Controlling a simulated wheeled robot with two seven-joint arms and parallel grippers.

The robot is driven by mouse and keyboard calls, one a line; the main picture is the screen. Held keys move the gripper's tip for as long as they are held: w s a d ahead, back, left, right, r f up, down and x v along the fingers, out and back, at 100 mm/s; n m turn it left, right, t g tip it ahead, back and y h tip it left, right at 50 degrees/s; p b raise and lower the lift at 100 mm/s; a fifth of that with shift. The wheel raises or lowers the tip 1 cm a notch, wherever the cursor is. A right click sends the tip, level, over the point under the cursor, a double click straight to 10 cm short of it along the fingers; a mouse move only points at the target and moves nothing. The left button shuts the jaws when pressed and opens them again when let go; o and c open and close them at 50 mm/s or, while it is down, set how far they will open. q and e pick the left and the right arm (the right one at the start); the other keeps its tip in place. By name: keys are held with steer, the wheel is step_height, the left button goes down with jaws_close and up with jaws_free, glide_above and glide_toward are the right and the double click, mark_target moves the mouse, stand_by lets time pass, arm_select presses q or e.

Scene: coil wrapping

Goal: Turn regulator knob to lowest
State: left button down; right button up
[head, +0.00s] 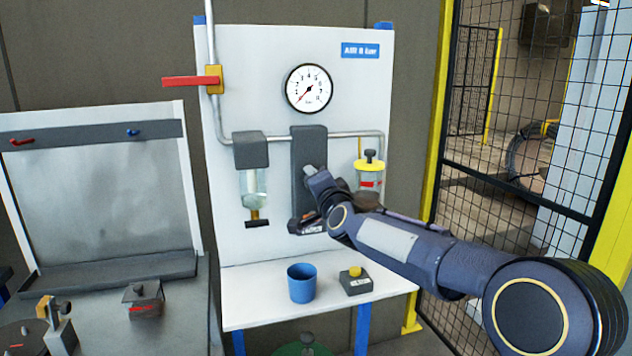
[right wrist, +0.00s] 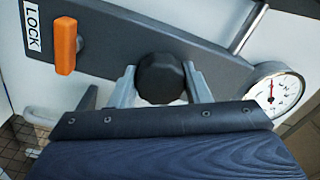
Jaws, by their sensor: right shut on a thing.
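The regulator (head: 308,145) is a dark grey upright block in the middle of the white panel (head: 240,60). My right gripper (head: 308,178) reaches its front from the right and hides part of it. In the right wrist view, the black round regulator knob (right wrist: 161,78) sits between the two grey fingers of my right gripper (right wrist: 160,88), which are shut on it. The round white gauge (head: 309,88) above has its red needle pointing to the lower left. A gauge also shows in the right wrist view (right wrist: 277,96). My left gripper is out of view.
An orange lever (right wrist: 65,46) beside a LOCK label is near the knob. A red-handled valve (head: 192,81) is at upper left, a filter bowl (head: 254,185) and yellow-topped lubricator (head: 370,168) flank the regulator. A blue cup (head: 301,284) stands on the white shelf (head: 245,303).

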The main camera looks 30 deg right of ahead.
steer(key=n+p, duration=0.1)
steer(key=n, duration=0.4)
steer(key=shift+n, duration=0.4)
steer(key=n+p, duration=0.2)
steer(key=n, duration=0.3)
steer(key=shift+f+n, duration=0.1)
steer(key=shift+n, duration=0.2)
steer(key=o, duration=1)
steer(key=v, duration=0.8)
steer(key=shift+d, duration=0.1)
